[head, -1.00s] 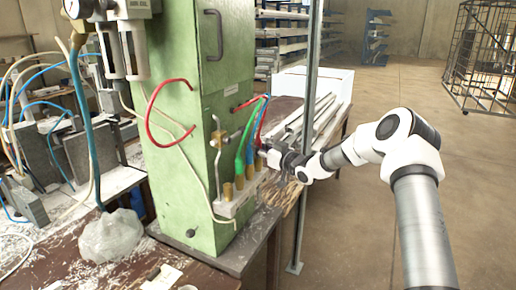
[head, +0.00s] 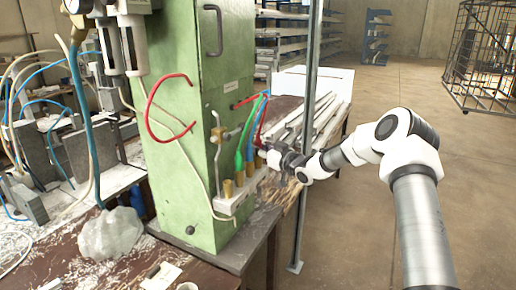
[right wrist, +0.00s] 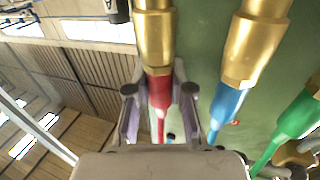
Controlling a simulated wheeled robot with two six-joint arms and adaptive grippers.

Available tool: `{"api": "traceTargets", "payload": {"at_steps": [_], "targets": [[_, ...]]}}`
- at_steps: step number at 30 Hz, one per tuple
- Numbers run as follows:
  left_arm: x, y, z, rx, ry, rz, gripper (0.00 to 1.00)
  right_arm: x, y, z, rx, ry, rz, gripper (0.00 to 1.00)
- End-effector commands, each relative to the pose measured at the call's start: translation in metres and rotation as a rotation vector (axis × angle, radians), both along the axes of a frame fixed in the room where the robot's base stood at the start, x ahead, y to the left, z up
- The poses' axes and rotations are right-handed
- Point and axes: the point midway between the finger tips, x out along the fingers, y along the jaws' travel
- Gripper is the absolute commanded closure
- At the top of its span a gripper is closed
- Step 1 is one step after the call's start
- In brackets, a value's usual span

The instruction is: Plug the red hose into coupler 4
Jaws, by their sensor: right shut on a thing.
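The red hose (head: 259,125) comes out of the green cabinet and bends down beside the blue and green hoses. My right gripper (head: 268,154) is at the right end of the brass coupler row. In the right wrist view, its fingers (right wrist: 160,92) are shut around the red hose's end (right wrist: 158,88). That red end meets the mouth of a brass coupler (right wrist: 155,40), in line with it; how deep it sits is hidden. The blue hose (right wrist: 228,103) is in the neighbouring coupler (right wrist: 252,50). The green hose (right wrist: 298,117) is in the one beyond. My left gripper is out of view.
The leftmost brass coupler (head: 228,189) has no hose. The green cabinet (head: 185,175) stands close to the gripper. A metal post (head: 305,130) rises near my right forearm. Pale profiles (head: 305,118) lie behind. Floor to the right is open.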

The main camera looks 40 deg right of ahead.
Motion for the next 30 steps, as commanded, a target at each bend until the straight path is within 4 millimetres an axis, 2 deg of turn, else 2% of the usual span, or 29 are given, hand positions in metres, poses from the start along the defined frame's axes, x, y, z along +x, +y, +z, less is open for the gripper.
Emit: {"api": "traceTargets", "payload": {"at_steps": [6,7,9,20,30], "targets": [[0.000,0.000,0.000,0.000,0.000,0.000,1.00,0.000,0.000,-0.003,0.001,0.004,0.000,1.00],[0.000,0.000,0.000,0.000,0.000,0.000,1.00,0.000,0.000,-0.003,0.001,0.004,0.000,0.75],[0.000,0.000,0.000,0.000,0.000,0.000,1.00,0.000,0.000,-0.003,0.001,0.004,0.000,0.50],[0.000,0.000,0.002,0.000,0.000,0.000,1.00,-0.002,0.000,-0.001,0.001,0.003,0.000,0.49],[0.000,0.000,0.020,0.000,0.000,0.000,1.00,-0.022,-0.003,0.001,0.002,0.002,-0.001,0.49]]}}
